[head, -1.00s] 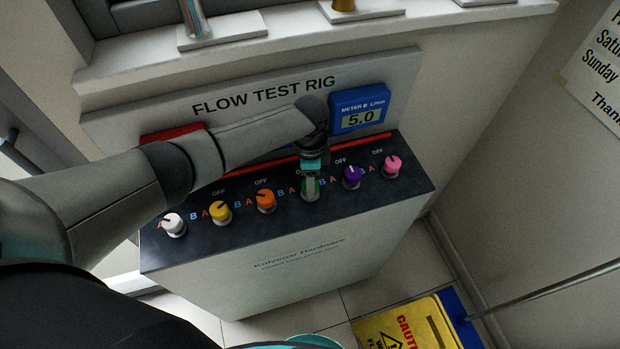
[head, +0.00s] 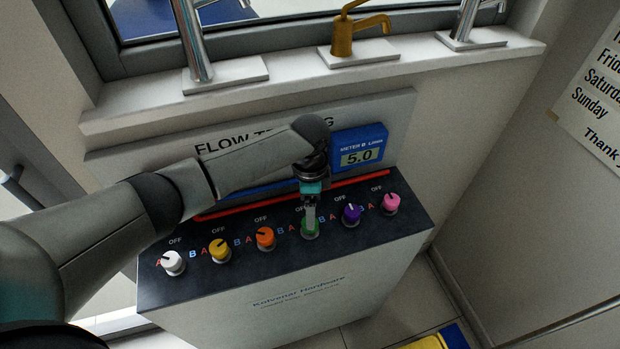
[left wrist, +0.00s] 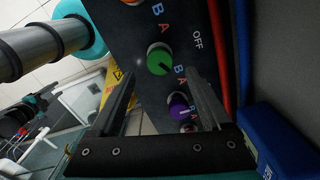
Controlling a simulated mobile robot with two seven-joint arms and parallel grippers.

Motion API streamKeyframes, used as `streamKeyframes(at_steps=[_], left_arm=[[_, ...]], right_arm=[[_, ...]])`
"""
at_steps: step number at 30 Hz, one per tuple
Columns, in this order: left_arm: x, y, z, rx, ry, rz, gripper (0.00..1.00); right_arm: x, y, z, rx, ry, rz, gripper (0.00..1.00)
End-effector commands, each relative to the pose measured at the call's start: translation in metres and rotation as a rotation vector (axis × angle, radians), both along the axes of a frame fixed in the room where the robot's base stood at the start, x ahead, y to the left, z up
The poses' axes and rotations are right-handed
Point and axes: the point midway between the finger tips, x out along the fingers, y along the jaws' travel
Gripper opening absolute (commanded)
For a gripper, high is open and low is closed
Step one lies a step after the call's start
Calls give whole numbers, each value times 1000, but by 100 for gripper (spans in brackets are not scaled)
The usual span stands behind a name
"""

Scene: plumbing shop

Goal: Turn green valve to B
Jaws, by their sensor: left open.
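The green valve knob (head: 310,230) sits on the dark sloped top of the flow test rig, between the orange and purple knobs. My left gripper (head: 310,216) is directly above it, fingers pointing down and partly covering it. In the left wrist view the green knob (left wrist: 159,59) lies between and just beyond the two open fingers of my left gripper (left wrist: 162,82). Its dark pointer line slants; I cannot tell exactly which mark it points at. OFF and red and blue A and B letters surround it. The blue meter B (head: 359,146) reads 5.0.
White (head: 173,263), yellow (head: 219,251), orange (head: 265,238), purple (head: 351,214) and pink (head: 391,203) knobs stand in the same row. My left arm hides part of the rig's back panel. A ledge with taps (head: 358,50) is above.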

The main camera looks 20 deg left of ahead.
Motion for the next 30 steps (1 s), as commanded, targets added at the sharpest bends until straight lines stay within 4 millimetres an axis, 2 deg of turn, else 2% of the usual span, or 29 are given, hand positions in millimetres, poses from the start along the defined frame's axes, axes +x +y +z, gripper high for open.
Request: streamKeyframes(at_steps=[1,6,12,18,30], left_arm=[[1,0,14,-2,-5,-2,81],[1,0,54,-1,-4,-3,81],[0,0,88,1,-2,-2,81],[0,0,101,0,0,-1,81],[0,0,102,0,0,-1,81]], right_arm=[[0,0,2,0,0,0,50],[0,0,4,0,0,0,50],[0,0,4,0,0,0,50],[0,0,5,0,0,0,50],[0,0,5,1,0,0,50]])
